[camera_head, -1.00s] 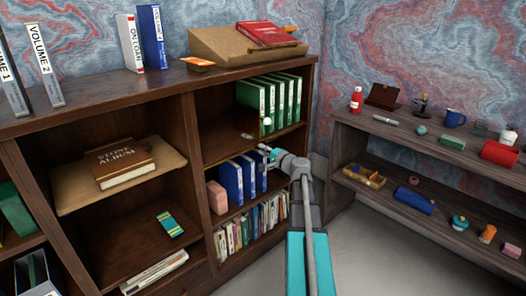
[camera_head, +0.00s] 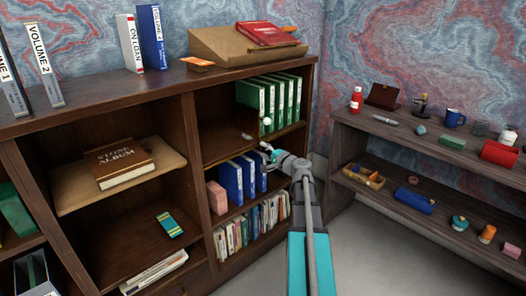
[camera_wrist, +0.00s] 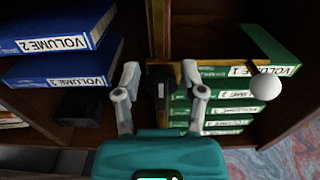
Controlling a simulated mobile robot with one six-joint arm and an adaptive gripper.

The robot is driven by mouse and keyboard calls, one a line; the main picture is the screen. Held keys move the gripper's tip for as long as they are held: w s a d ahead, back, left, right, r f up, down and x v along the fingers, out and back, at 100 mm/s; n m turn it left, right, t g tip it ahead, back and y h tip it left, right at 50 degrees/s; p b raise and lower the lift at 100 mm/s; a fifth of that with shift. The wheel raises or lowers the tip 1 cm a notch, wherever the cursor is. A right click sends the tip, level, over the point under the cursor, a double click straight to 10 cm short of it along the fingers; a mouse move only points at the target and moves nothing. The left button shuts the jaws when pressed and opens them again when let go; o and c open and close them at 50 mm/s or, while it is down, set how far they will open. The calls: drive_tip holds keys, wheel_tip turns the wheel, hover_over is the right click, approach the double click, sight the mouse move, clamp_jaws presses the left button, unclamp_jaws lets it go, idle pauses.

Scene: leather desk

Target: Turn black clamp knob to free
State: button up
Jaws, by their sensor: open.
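The black clamp knob (camera_wrist: 161,86) shows in the wrist view at the shelf's front edge, at the end of a brass-coloured strip. My gripper (camera_wrist: 160,72) is open, with one pale finger on each side of the knob. Small gaps seem to remain, and I cannot tell whether either finger touches it. In the head view my gripper (camera_head: 268,149) is at the middle shelf's front edge, between the green and blue volumes. The knob cannot be made out there.
Green volumes (camera_head: 283,100) stand above and blue volumes (camera_head: 236,179) below. A black block (camera_wrist: 82,108) lies to the left. A second shelf unit (camera_head: 400,136) stands at the right.

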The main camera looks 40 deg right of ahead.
drive_tip(key=s, duration=1.1)
drive_tip(key=shift+d, duration=0.4)
drive_tip(key=shift+s, duration=0.1)
drive_tip(key=w+a+f+n+g+y, duration=0.2)
drive_tip(key=a+f+n+g, duration=0.1)
drive_tip(key=a, duration=0.5)
drive_tip(key=w+a+f+n+g+y, duration=0.1)
drive_tip(key=a+f+n+g, duration=0.25)
drive_tip(key=a, duration=0.45)
drive_tip(key=w+a+f+n+g+y, duration=0.2)
drive_tip(key=a+f, duration=0.2)
drive_tip(key=a, duration=0.5)
drive_tip(key=s+a+f+n+g+h, duration=0.3)
drive_tip(key=s+a+f+n+g, duration=0.15)
drive_tip(key=a, duration=0.45)
drive_tip(key=s+a+f+n+g+h, duration=0.35)
drive_tip(key=s+a+g, duration=0.2)
drive_tip(key=a, duration=0.35)
wheel_tip(320, 180, up, 35)
drive_tip(key=p, duration=3.5)
drive_tip(key=shift+s, duration=0.15)
